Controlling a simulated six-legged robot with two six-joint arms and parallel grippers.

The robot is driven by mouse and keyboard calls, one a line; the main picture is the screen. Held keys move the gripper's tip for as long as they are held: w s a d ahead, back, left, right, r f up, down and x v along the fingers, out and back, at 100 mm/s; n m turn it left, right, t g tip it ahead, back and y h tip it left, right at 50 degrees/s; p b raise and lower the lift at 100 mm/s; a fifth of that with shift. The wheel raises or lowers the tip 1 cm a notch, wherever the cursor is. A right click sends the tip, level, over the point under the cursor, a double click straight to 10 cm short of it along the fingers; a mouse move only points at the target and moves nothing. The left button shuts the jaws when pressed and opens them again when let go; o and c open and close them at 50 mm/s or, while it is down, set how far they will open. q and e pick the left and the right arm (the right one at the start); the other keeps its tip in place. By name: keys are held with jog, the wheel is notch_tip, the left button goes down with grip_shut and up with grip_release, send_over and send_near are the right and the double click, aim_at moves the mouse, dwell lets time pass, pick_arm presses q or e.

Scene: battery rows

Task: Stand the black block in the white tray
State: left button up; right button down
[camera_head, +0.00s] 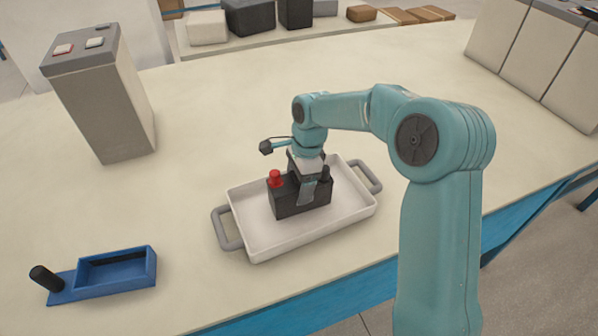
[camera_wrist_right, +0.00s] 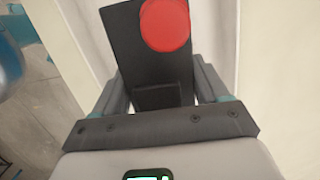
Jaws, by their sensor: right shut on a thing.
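The black block (camera_head: 287,200), with a red knob on top at its left end, is upright within the white tray (camera_head: 263,241) in the head view. I cannot tell whether its base touches the tray floor. My right gripper (camera_head: 308,190) comes down from above and is shut on the block near its middle. In the right wrist view the block (camera_wrist_right: 131,47) sits between the two fingers (camera_wrist_right: 157,92), with the red knob facing the camera. The tray has a grey handle at each end. My left gripper is not in view.
A blue open box (camera_head: 102,292) with a black handle stands at the front left. A tall grey unit (camera_head: 112,110) stands at the back left. Several boxes line the back shelf. The table (camera_head: 190,190) is clear between the blue box and the tray.

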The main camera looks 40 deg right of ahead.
jog(key=shift+w+d+f, duration=0.1)
jog(key=shift+w+f, duration=0.05)
jog(key=shift+f, duration=0.55)
jog(key=shift+r, duration=0.1)
grip_release()
jog(key=shift+f, duration=0.25)
jog(key=shift+s, duration=0.2)
jog(key=shift+r, duration=0.1)
jog(key=shift+w+r, duration=0.1)
jog(key=shift+r, duration=0.15)
jog(key=r, duration=0.3)
jog(key=d+r, duration=0.1)
jog(key=r, duration=0.7)
jog(key=shift+s+d+r+p, duration=0.25)
jog(key=shift+d+p, duration=0.05)
